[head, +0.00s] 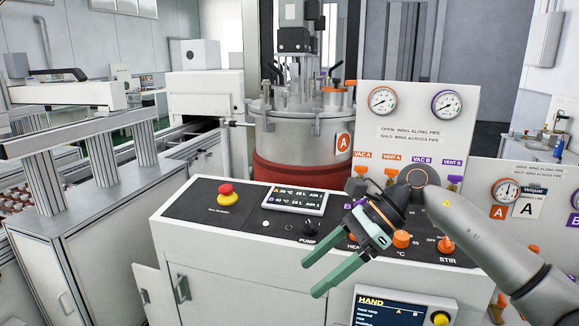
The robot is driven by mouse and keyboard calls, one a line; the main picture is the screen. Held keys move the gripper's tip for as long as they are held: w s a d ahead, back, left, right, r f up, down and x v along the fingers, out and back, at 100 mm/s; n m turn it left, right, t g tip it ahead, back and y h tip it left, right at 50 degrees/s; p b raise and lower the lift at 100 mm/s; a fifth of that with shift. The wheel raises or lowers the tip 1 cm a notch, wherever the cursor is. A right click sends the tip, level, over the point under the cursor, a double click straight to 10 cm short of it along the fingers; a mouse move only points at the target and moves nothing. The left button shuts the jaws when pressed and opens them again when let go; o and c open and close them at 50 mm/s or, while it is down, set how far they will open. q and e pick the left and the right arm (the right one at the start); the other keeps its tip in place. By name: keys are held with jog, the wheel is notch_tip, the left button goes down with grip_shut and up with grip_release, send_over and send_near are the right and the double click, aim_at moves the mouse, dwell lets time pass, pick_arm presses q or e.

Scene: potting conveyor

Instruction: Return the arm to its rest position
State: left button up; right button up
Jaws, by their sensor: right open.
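My right gripper (313,277) has two green fingers and hangs in front of the white control console (220,256). Its fingers are apart with nothing between them, pointing down and to the left. My right arm (480,245) comes in from the right edge, and its wrist covers part of the panel between the pump knob and the orange knobs. My left gripper is not in the picture.
The console carries a red emergency button (226,192), a display (295,199) and orange knobs (402,239). Behind stands a steel vessel (300,136). A valve panel (412,120) rises behind my wrist. A screen (402,308) sits low in front.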

jog(key=s+a+f+m+t+y, duration=0.2)
jog(key=s+a+f+m+y, duration=0.15)
jog(key=a+m+y, duration=0.65)
jog(key=s+d+f+m+t+h, duration=0.1)
jog(key=d+f+m+t+h, duration=0.75)
jog(key=m, duration=0.85)
jog(key=d+f+m+t+h, duration=0.3)
jog(key=d+f+m+t, duration=0.4)
jog(key=f+m, duration=0.75)
jog(key=s+d+f+m+g+h, duration=0.2)
jog(key=s+f+m, duration=0.4)
jog(key=s, duration=0.3)
jog(key=s+d+f+m+g+h, duration=0.3)
jog(key=s+f+m, duration=0.3)
jog(key=s+f, duration=0.2)
jog(key=shift+s+d+g+h, duration=0.35)
jog(key=shift+s+d+g, duration=0.25)
jog(key=shift+g, duration=0.25)
jog(key=shift+w+m, duration=0.1)
jog(key=shift+m, duration=0.15)
